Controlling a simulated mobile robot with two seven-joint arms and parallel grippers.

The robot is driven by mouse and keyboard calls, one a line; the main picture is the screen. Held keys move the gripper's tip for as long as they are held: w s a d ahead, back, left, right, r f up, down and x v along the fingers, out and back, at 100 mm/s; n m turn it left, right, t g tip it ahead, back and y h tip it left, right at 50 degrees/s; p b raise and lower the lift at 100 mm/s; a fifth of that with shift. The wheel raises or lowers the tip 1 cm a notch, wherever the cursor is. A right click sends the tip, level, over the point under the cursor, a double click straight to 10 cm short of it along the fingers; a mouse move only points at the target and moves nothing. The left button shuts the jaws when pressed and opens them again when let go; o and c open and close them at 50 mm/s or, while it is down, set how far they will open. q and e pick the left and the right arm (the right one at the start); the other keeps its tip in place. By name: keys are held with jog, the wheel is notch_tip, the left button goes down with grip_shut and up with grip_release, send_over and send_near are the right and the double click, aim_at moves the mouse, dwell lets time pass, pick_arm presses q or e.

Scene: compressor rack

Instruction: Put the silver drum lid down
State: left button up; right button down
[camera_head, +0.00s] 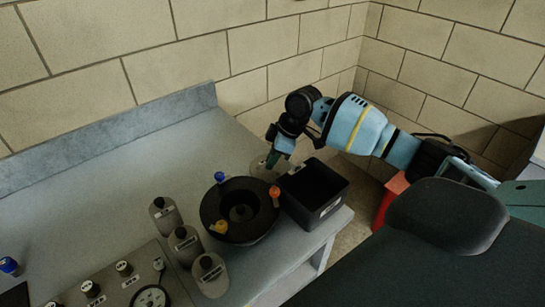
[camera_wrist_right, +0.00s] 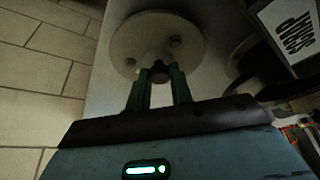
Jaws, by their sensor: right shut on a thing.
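The silver drum lid (camera_wrist_right: 150,35) is a round, pale disc with a dark knob and small round marks. My right gripper (camera_wrist_right: 160,78) is shut on the knob at its near side. In the head view the lid (camera_head: 259,166) shows partly, below my right gripper (camera_head: 272,159), behind the black bin and close over the back of the counter. I cannot tell whether it touches the counter. The black round drum (camera_head: 212,211) stands open in front of it. My left gripper is not in view.
The open black bin (camera_head: 327,205) stands at the counter's right edge, right of the drum. Coloured fittings ring the drum. The grey counter (camera_head: 120,170) is clear towards the back left.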

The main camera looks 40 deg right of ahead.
jog(key=shift+f, duration=0.1)
jog(key=c, duration=1.3)
grip_release()
jog(key=shift+o, duration=0.2)
jog(key=v, duration=1.2)
jog(key=shift+p, duration=0.35)
